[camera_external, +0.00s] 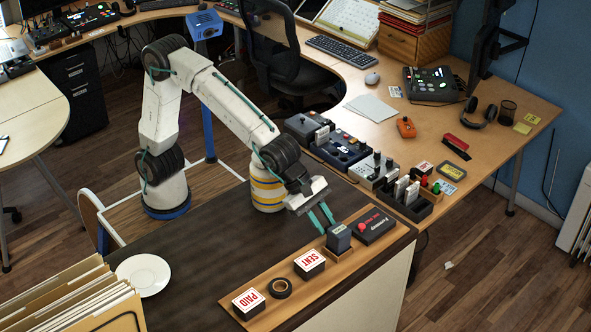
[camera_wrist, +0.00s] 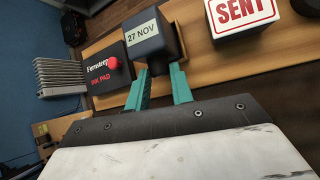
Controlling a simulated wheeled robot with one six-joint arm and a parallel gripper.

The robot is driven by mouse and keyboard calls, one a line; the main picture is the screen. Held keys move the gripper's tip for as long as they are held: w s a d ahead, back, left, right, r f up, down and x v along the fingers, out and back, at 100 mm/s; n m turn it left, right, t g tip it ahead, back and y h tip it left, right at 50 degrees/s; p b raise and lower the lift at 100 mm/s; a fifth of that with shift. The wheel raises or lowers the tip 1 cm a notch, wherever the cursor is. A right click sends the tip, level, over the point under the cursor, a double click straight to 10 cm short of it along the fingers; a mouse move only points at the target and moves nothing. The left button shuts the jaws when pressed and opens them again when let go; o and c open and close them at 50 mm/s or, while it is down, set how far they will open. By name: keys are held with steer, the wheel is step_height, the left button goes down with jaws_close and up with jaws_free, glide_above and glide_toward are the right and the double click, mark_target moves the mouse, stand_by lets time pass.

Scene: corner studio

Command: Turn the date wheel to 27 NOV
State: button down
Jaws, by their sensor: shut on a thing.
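A dark grey date stamp (camera_external: 339,238) stands upright in a small wooden holder on the wooden tray (camera_external: 239,310) at the desk's front. In the wrist view, the date stamp (camera_wrist: 166,50) has a pale label that reads 27 NOV (camera_wrist: 142,33). My gripper (camera_external: 328,225) reaches down to the stamp from the left and above. Its two teal fingers are shut on the near side of the stamp, as the wrist view of my gripper (camera_wrist: 161,78) shows. I cannot make out the wheel itself between the fingers.
A dark ink pad with a red knob (camera_external: 375,227) is close right of the stamp. A SENT stamp (camera_external: 309,263), a tape roll (camera_external: 280,288) and a PAID stamp (camera_external: 248,303) are to its left. A card rack (camera_external: 425,210) is behind.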

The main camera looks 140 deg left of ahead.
steer(key=shift+f, duration=0.1)
stand_by(0.3)
steer(key=c, duration=1.2)
jaws_free()
steer(key=shift+v, duration=3.95)
steer(key=shift+s, duration=0.1)
